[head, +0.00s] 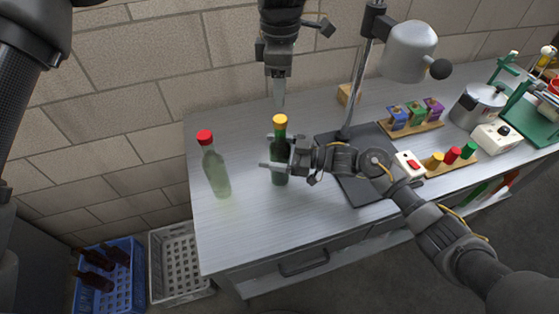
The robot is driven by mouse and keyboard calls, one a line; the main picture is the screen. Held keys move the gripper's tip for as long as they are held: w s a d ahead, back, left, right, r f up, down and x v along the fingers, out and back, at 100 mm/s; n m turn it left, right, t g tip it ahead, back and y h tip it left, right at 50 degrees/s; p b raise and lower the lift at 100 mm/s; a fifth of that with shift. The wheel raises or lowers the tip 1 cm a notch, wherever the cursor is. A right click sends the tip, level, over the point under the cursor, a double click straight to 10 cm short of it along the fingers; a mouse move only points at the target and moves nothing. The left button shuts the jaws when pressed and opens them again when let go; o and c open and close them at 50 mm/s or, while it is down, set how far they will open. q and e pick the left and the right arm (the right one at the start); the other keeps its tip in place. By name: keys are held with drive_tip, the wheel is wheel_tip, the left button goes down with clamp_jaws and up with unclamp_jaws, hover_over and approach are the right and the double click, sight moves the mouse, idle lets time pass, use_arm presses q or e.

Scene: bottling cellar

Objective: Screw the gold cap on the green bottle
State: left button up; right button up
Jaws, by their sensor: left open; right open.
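The green bottle (279,154) stands upright on the metal bench. The gold cap (280,120) sits on top of its neck; whether it is screwed tight cannot be seen. My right gripper (268,153) reaches in from the right, with its open fingers at the bottle's upper body; part of the bottle is hidden behind them. My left gripper (279,98) points down from above. It is open and just above the gold cap, apart from it.
A clear bottle with a red cap (213,170) stands to the left. A lamp (408,52) on a dark base (352,187) stands right of the green bottle. Holders with coloured pieces (413,118), a pot (478,104) and crates (178,262) are around. The bench's front left is clear.

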drive_tip(key=c, duration=1.7)
use_arm(q)
drive_tip(key=shift+s+d+f, duration=0.1)
drive_tip(key=shift+f, duration=0.2)
use_arm(e)
clamp_jaws()
use_arm(q)
drive_tip(key=shift+s+d+f, duration=0.15)
drive_tip(key=shift+d, duration=0.2)
drive_tip(key=n, duration=0.6)
drive_tip(key=shift+d, duration=0.15)
drive_tip(key=n, duration=1.2)
drive_tip(key=shift+n, duration=0.4)
drive_tip(key=n, duration=0.7)
drive_tip(key=shift+r, duration=0.2)
drive_tip(key=n, duration=0.5)
drive_tip(key=shift+a+r, duration=0.1)
drive_tip(key=shift+a, duration=0.1)
drive_tip(key=n, duration=0.5)
drive_tip(key=shift+a+r, duration=0.1)
drive_tip(key=shift+a, duration=0.05)
drive_tip(key=n, duration=0.4)
drive_tip(key=shift+w+a+n, duration=0.15)
drive_tip(key=shift+w+n, duration=0.05)
drive_tip(key=shift+n, duration=0.1)
drive_tip(key=n, duration=0.4)
drive_tip(key=shift+a+n, duration=0.1)
drive_tip(key=shift+n, duration=0.2)
